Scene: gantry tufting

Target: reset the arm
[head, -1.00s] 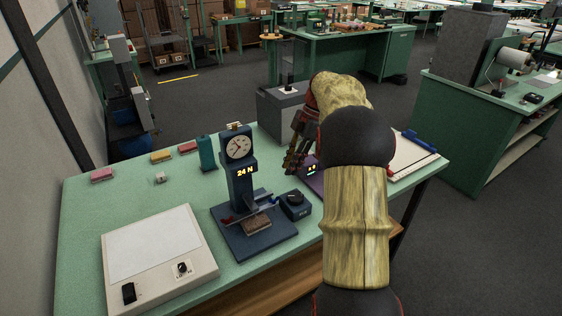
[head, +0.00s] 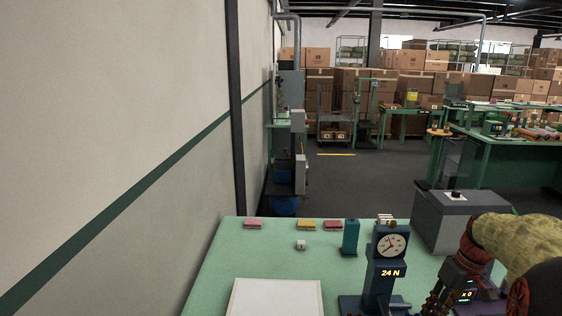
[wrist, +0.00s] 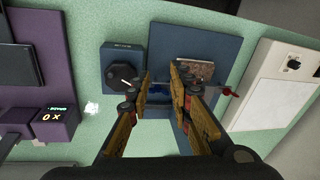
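My arm, with a yellowish sleeve, reaches in at the lower right of the head view. My gripper (head: 436,302) is partly cut off by the bottom edge there, beside the tester. In the wrist view my gripper (wrist: 162,76) has its two fingers apart with nothing held between them.
A knob box (wrist: 124,68) stands beside the base. A purple counter (wrist: 45,85) reads "x0". A white-topped panel (head: 275,298) lies at the table's front. A wall (head: 120,130) borders the left.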

